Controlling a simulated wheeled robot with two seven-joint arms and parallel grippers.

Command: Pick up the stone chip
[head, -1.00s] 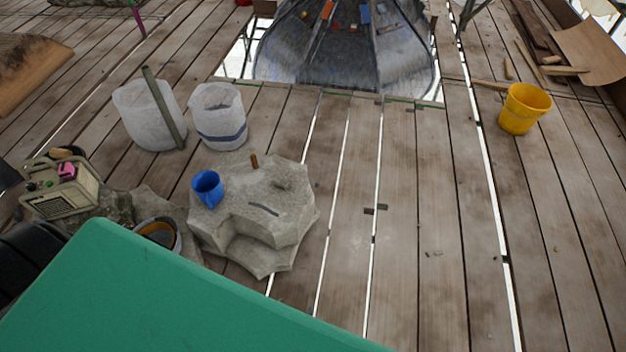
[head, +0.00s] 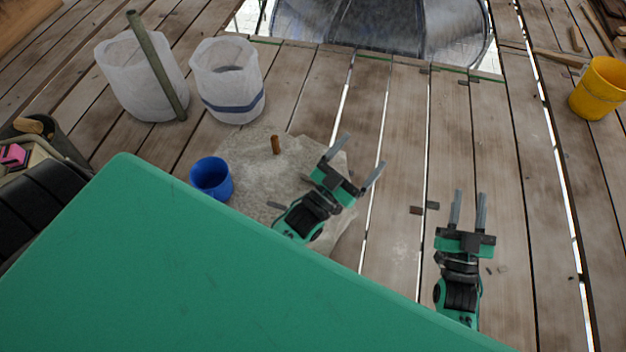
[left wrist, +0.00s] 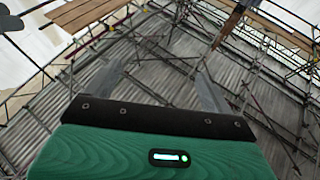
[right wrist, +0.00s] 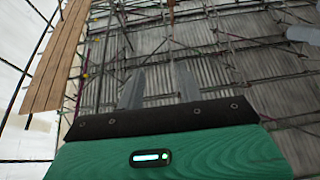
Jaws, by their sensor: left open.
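I cannot tell for sure which piece is the stone chip. Small grey chips (head: 496,269) lie on the planks just right of my right gripper in the head view. My left gripper (head: 364,151) is open and empty, with fingers spread wide, above the right part of the pale stone block (head: 262,165). My right gripper (head: 469,194) is above the planks to the right. Its fingers are parallel with a narrow gap and nothing between them. Both wrist views show empty fingers against scaffolding, with no chip in sight.
My green body panel hides the lower left. Plank gaps run through the floor.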

